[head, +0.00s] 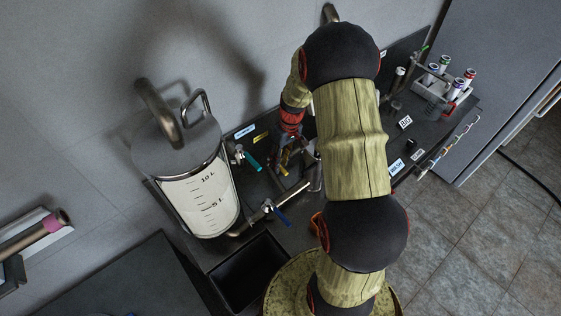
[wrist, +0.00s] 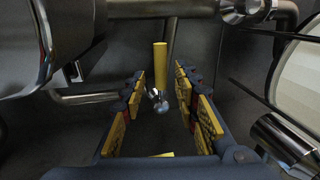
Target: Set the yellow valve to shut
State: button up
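The yellow valve's handle (wrist: 161,62) shows in the wrist view as a narrow yellow bar pointing up in the picture, above a small rounded metal stem (wrist: 160,104). My gripper (wrist: 160,84) is open, with its yellow-padded fingers to the left and right of the handle's line. A gap shows on each side, and neither finger visibly touches it. How deep the handle lies between the fingertips is hard to tell. In the head view my gripper (head: 292,152) is low over the dark bench near the pipework; the yellow handle is hidden or too small to make out there.
A tank with a litre scale (head: 200,205) stands left of my gripper. A rack of tubes (head: 440,92) stands at the right. Metal pipes (wrist: 85,98) crowd the wrist view.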

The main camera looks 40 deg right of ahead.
notch_tip(320, 180, up, 12)
jog(key=d, duration=0.2)
jog(key=shift+d+f, duration=0.15)
jog(key=shift+d, duration=0.05)
dwell(0.3)
jog(key=shift+w, duration=0.1)
dwell(0.3)
